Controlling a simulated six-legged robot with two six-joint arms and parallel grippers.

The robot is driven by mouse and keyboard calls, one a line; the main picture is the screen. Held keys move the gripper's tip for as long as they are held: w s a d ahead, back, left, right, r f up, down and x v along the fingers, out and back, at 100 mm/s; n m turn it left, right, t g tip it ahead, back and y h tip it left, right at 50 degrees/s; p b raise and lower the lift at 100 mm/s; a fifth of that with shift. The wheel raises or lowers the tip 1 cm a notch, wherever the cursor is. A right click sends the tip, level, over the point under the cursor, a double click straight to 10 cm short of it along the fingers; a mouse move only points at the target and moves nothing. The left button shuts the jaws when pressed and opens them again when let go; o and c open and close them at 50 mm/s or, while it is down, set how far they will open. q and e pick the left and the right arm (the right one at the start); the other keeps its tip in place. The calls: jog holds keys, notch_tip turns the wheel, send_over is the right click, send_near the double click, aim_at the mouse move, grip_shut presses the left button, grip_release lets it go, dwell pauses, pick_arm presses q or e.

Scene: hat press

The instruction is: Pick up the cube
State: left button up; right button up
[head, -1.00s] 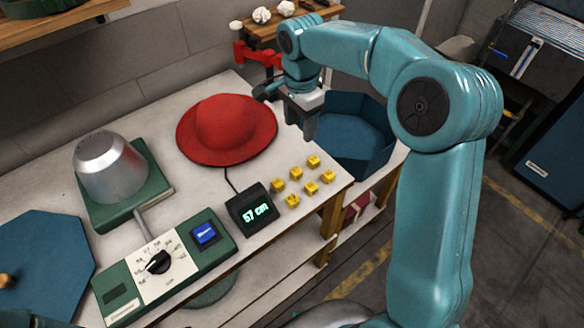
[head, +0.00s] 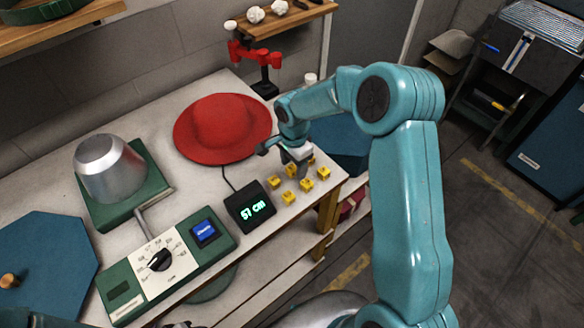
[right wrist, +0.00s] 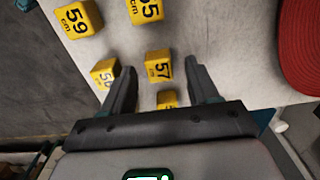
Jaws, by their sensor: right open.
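Several small yellow cubes with black numbers lie on the white table's front right corner; one front cube (head: 288,197) is clear of my gripper. My right gripper (head: 299,166) is open and empty, over the back part of the group, and partly hides cubes there. In the right wrist view, the cube marked 57 (right wrist: 158,66) lies between the lines of my open fingers (right wrist: 162,78), apart from both. Cube 56 (right wrist: 105,73) is just outside the left finger. Cubes 59 (right wrist: 78,18) and 55 (right wrist: 145,10) lie farther up. Another cube (right wrist: 167,99) is partly hidden by the gripper body.
A display (head: 250,207) reading 57 cm stands left of the cubes. A red hat (head: 222,130) lies behind them. A metal hat form (head: 110,168) and a control panel with dial (head: 160,258) are at left. A blue bin (head: 340,143) is beyond the table's right edge.

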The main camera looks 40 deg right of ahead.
jog(key=shift+f, duration=0.15)
jog(key=shift+c, duration=0.3)
jog(key=c, duration=0.5)
grip_shut()
